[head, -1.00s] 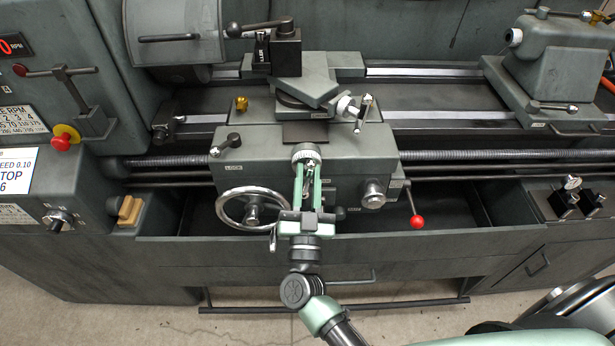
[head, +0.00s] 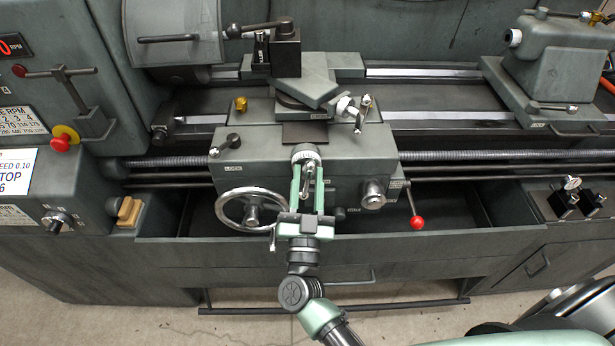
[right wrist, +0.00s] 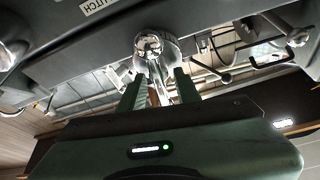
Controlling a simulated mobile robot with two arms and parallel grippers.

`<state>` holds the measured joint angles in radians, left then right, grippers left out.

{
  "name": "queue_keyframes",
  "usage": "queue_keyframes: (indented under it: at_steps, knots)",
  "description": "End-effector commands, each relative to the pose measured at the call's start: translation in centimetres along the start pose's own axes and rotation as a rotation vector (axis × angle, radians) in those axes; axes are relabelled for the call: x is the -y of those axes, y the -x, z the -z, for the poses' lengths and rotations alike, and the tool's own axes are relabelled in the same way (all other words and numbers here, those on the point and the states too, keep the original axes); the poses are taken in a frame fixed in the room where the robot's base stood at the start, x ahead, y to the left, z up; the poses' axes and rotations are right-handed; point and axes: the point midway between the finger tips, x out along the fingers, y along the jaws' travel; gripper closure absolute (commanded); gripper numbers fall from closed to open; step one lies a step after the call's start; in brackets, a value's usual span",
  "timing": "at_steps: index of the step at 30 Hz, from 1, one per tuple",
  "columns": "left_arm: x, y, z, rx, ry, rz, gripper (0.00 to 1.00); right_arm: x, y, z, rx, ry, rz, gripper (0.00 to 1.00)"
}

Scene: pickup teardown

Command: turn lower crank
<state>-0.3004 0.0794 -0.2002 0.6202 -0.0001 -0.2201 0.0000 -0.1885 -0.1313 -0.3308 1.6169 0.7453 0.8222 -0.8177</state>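The lower crank (head: 306,153) is a chrome dial on the front of the lathe carriage, with a slim chrome handle hanging below it. It also shows in the right wrist view (right wrist: 151,43). My right gripper (head: 307,178) reaches up from below, with its two green fingers on either side of the handle. In the right wrist view the right gripper (right wrist: 158,85) is open, with a gap between the fingers and the handle between them. The fingers partly hide the crank. My left gripper is not in view.
A chrome handwheel (head: 252,209) is left of my right gripper. A chrome knob (head: 373,194) and a red-ball lever (head: 416,222) are to its right. The upper crank (head: 362,112) stands behind. An open chip tray (head: 460,205) lies below the carriage.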

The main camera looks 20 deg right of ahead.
Motion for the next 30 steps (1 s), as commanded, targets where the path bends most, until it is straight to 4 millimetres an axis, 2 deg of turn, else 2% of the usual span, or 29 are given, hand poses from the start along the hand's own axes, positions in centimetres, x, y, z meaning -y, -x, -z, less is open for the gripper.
queue_keyframes:
  at_steps: [9,13,18,30]
  knots:
    - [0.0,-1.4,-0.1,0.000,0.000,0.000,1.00,-0.1,5.2,-0.3,0.005,0.000,0.000,0.67]
    - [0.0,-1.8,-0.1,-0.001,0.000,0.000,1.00,-0.1,6.8,-0.2,0.003,-0.001,-0.001,0.67]
    - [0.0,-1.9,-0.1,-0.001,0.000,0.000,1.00,0.0,7.6,-0.1,0.002,-0.001,0.001,0.67]
    - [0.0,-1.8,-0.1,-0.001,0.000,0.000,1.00,0.0,7.6,0.0,0.001,-0.001,0.000,0.67]
